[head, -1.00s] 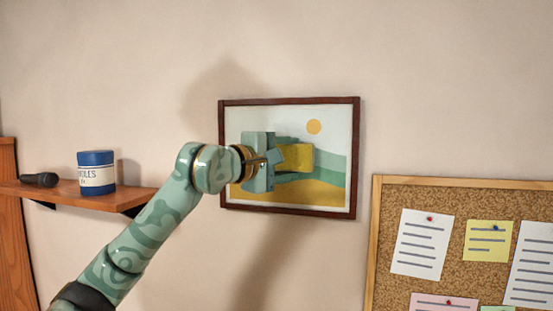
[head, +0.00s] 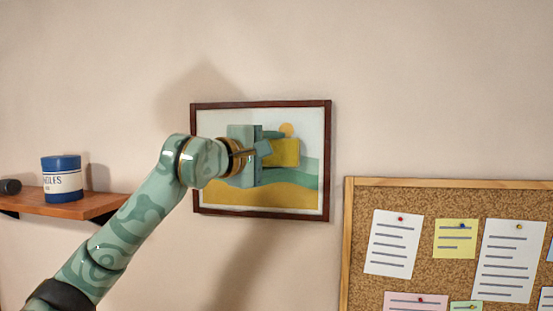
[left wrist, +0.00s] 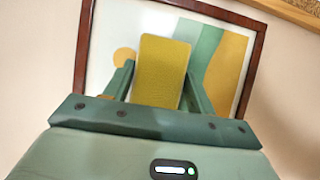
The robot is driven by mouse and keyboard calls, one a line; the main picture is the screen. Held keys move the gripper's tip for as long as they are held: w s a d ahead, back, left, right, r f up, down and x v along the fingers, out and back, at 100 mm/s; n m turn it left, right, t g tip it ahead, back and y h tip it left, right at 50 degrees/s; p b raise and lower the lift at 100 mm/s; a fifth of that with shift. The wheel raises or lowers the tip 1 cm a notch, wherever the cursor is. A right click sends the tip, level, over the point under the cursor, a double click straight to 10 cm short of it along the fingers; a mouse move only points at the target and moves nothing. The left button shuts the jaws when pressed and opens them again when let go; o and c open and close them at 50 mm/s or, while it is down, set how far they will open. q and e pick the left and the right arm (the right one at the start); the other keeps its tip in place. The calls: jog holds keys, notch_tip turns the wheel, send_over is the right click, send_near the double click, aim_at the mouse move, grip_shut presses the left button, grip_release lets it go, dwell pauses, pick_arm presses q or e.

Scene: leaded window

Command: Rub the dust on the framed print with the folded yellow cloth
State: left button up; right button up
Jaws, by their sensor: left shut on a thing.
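The framed print (head: 302,198) hangs on the wall with a dark wooden frame. It shows a sun, green hills and yellow ground. My left gripper (head: 268,152) is in front of it, shut on the folded yellow cloth (head: 286,153). In the left wrist view the cloth (left wrist: 160,72) stands up between the two fingers of my gripper (left wrist: 155,85), with the print (left wrist: 222,60) behind it. I cannot tell whether the cloth touches the print. No dust is clearly visible. My right gripper is not in view.
A wooden shelf (head: 90,207) at left holds a blue and white tin (head: 62,180) and a dark object (head: 10,187) at the edge. A corkboard (head: 420,275) with pinned notes hangs at lower right. Bare wall lies between.

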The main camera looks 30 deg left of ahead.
pick_arm(q)
jog(key=shift+s+a+r, duration=1)
jog(key=shift+s+a, duration=0.95)
jog(key=shift+a, duration=4.25)
jog(key=shift+w+d+f, duration=0.1)
jog(key=shift+w+d, duration=0.6)
jog(key=shift+d, duration=1.5)
jog(key=shift+w+d, duration=0.7)
jog(key=shift+d, duration=1.5)
jog(key=shift+w+d+f, duration=0.1)
jog(key=shift+w+d, duration=0.6)
jog(key=shift+d, duration=1.5)
